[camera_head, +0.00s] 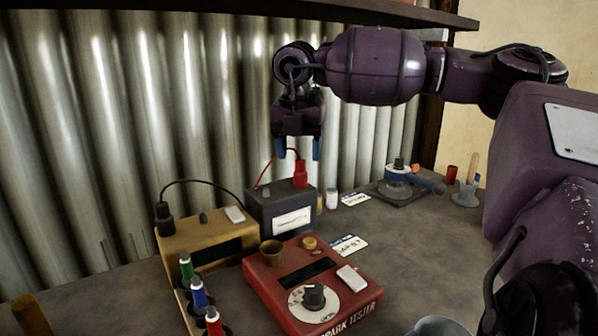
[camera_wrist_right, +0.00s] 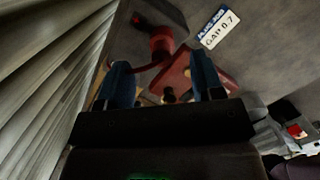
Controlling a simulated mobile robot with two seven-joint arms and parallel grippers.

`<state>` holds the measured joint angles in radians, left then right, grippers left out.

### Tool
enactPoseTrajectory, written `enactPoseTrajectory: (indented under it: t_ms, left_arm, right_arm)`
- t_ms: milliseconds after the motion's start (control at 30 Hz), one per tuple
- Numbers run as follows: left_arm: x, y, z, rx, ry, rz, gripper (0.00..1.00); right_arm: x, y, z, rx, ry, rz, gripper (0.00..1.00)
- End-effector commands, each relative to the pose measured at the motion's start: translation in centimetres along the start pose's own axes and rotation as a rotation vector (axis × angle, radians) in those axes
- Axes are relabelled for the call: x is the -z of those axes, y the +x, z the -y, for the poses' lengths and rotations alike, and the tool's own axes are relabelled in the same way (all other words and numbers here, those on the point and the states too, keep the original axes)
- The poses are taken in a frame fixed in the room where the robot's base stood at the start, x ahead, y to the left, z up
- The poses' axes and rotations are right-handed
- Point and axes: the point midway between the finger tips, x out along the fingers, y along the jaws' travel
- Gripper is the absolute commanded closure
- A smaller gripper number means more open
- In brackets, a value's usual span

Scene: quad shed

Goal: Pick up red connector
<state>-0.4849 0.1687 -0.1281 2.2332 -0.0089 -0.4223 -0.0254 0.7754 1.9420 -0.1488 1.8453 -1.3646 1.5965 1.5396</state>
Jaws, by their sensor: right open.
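The red connector (camera_head: 300,174) stands upright on top of a dark grey box (camera_head: 267,207), and a thin red wire loops from it. My right gripper (camera_head: 298,150) hangs above with its two blue fingers pointing down and apart, one on each side of the connector's top in the picture. In the right wrist view the connector (camera_wrist_right: 162,42) shows beyond the gap between the blue fingers (camera_wrist_right: 162,78). Nothing is held between the fingers. My left gripper is not in view.
A tan box (camera_head: 185,240) with a black plug stands left of the dark box. A red spark tester (camera_head: 278,262) stands in front. Coloured bottles stand in a rack at lower left. A corrugated metal wall (camera_head: 120,110) rises close behind, and a shelf (camera_head: 330,10) hangs above.

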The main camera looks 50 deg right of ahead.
Motion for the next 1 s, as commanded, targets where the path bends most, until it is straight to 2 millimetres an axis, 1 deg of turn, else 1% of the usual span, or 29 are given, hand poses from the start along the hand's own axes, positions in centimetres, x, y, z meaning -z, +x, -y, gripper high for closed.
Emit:
enactPoseTrajectory:
  t_ms: [67, 200, 333, 467, 667, 700, 767, 1000]
  left_arm:
    - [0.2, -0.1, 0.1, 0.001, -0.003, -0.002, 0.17]
    - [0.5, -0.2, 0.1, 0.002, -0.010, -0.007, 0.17]
    - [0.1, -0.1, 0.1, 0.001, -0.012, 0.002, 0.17]
    - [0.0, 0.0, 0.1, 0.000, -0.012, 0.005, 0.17]
    - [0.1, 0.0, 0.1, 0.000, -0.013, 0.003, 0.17]
    - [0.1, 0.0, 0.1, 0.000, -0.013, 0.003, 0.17]
    - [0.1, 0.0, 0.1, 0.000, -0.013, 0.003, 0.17]
    - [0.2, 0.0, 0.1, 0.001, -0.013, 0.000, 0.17]
  right_arm:
    - [0.0, 0.7, 0.2, 0.000, 0.000, -0.001, 0.39]
    - [0.0, 2.6, 0.4, 0.000, 0.001, -0.001, 0.39]
    - [0.0, 4.3, 0.3, 0.001, 0.000, -0.001, 0.39]
    - [0.0, 5.0, 0.3, 0.000, -0.001, 0.000, 0.39]
    - [0.0, 5.0, 0.3, 0.000, -0.001, 0.001, 0.39]
    - [0.0, 5.0, 0.3, 0.000, -0.001, 0.001, 0.42]
    - [0.0, 5.0, 0.3, 0.000, -0.001, 0.000, 0.51]
    - [0.0, 5.0, 0.3, 0.000, -0.001, 0.000, 0.88]
